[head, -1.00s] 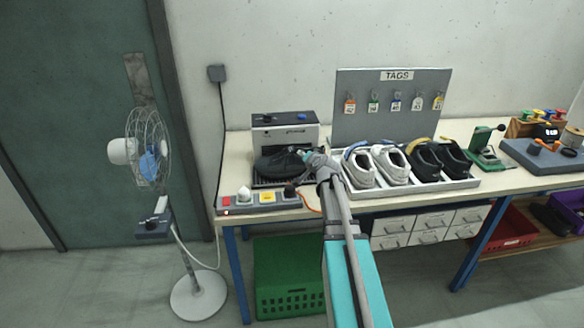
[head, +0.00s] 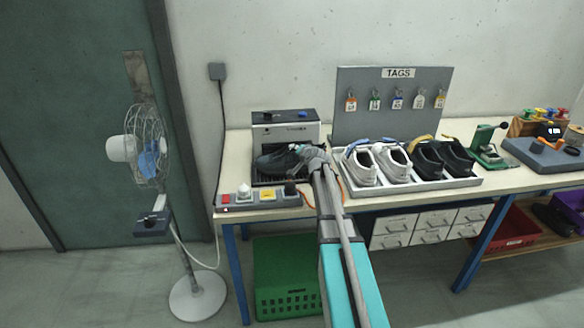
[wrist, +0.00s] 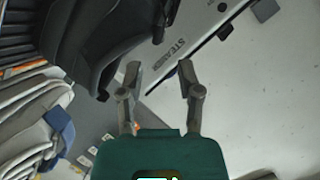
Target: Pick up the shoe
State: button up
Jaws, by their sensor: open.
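A black shoe (head: 274,162) sits on the dark bed of the grey steamer (head: 287,128), at the left end of the bench. It also shows large and dark in the wrist view (wrist: 95,35), upper left of my fingers. My gripper (wrist: 160,71) is open, with nothing between its fingers. In the head view it is at the right end of the shoe, covering part of it. In the wrist view the fingertips look apart from the shoe. The steamer's lettered face (wrist: 185,45) lies beyond them.
A tray (head: 440,184) of white and black shoes stands close right of the steamer, below a tag board (head: 392,104). A switch box (head: 258,199) lies in front. A fan (head: 150,150) stands left of the bench.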

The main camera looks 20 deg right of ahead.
aim_at(290, 158)
jog(key=shift+w+f, duration=0.2)
jog(key=shift+w, duration=0.45)
jog(key=shift+b+x, duration=1.15)
jog(key=shift+x, duration=1.45)
jog(key=shift+s+f, duration=0.1)
jog(key=shift+f, duration=0.05)
jog(key=shift+c, duration=0.3)
grip_shut()
